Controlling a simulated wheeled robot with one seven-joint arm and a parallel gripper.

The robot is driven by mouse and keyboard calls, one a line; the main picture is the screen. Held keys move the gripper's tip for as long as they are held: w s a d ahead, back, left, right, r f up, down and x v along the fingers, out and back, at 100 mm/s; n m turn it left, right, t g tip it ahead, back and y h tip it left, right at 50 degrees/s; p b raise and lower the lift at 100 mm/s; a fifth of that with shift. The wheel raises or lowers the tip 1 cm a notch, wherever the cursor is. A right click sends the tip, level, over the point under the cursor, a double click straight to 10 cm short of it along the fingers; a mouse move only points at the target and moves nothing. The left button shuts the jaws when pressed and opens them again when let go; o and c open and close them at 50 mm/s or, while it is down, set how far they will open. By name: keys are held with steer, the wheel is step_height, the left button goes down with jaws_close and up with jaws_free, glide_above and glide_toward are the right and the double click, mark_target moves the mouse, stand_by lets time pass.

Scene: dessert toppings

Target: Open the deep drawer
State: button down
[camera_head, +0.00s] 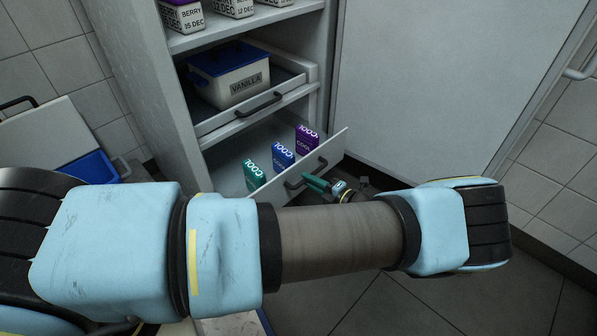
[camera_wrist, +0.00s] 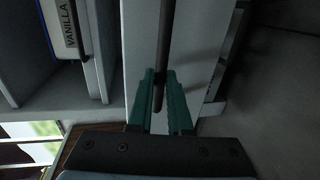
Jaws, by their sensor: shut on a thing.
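The deep drawer (camera_head: 335,149) is the lower one in the cabinet and stands pulled out, with its inside showing. Its pale front also shows in the wrist view (camera_wrist: 202,50). The drawer's dark bar handle (camera_head: 322,164) runs along the front. My gripper (camera_head: 314,183) has green fingers and is at this handle, in front of the drawer. In the wrist view, my gripper's two fingers (camera_wrist: 163,98) are shut on the handle (camera_wrist: 164,45), one on each side. My arm crosses the head view and hides the area below the drawer.
Green (camera_head: 254,174), blue (camera_head: 283,155) and purple (camera_head: 307,139) packets stand in the deep drawer. Above it, a shallow drawer (camera_head: 208,126) holds a blue-lidded vanilla tub (camera_head: 232,78). A large pale panel (camera_head: 440,80) stands to the right. Tiled floor lies in front.

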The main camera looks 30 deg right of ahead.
steer(key=f+v, duration=0.1)
steer(key=v, duration=0.7)
steer(key=shift+s+f, duration=0.35)
steer(key=shift+s, duration=0.1)
steer(key=shift+d, duration=0.15)
steer(key=c, duration=0.9)
jaws_free()
steer(key=shift+o, duration=0.2)
steer(key=v, duration=1)
steer(key=shift+s, duration=0.35)
steer(key=shift+s+d, duration=0.1)
steer(key=shift+d, duration=0.1)
